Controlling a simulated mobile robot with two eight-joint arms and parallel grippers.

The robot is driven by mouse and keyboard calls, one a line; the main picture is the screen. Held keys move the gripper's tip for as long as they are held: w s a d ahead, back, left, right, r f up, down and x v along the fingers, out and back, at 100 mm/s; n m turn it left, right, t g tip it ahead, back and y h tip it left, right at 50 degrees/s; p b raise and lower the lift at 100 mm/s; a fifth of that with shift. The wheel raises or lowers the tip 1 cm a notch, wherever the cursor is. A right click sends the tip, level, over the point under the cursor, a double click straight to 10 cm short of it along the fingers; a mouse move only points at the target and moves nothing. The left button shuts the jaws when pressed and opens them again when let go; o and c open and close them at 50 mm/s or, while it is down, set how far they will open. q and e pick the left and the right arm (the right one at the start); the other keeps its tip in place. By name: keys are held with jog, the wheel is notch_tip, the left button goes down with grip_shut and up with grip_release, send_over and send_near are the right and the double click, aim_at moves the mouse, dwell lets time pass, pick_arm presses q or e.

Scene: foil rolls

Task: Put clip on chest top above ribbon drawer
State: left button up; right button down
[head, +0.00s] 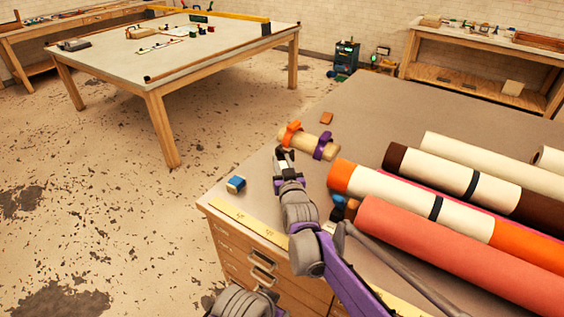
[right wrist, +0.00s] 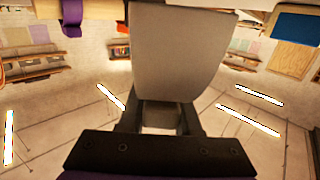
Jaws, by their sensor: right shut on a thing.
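My right gripper (head: 284,158) is over the left part of the chest top (head: 350,110), close to the near end of a short wooden rod. In the right wrist view the jaws (right wrist: 160,118) are shut on a broad pale grey piece (right wrist: 175,50), which fills the middle of that view; I cannot tell whether it is a clip. An orange clip (head: 291,133) and a purple clip (head: 323,146) sit around the wooden rod (head: 313,139). Drawers (head: 262,265) show in the chest front below a yellow labelled strip (head: 248,221); the label text is unreadable. My left gripper is out of view.
A blue block (head: 236,184) lies near the chest's left edge, and a small orange-brown piece (head: 327,118) lies behind the rod. Several large rolls, including a coral roll (head: 450,250), cover the right side. The back of the chest top is clear. A worktable (head: 210,50) stands apart behind.

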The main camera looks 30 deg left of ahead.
jog(key=shift+s+f+b, duration=0.1)
jog(key=shift+f+b, duration=0.3)
jog(key=shift+f, duration=0.15)
jog(key=shift+d+f, duration=0.1)
jog(key=c, duration=0.6)
grip_release()
jog(key=shift+f, duration=0.1)
jog(key=shift+r, duration=0.2)
jog(key=r+v, duration=0.1)
jog(key=v, duration=1)
jog(key=shift+s+d, duration=0.3)
jog(key=shift+r, duration=0.1)
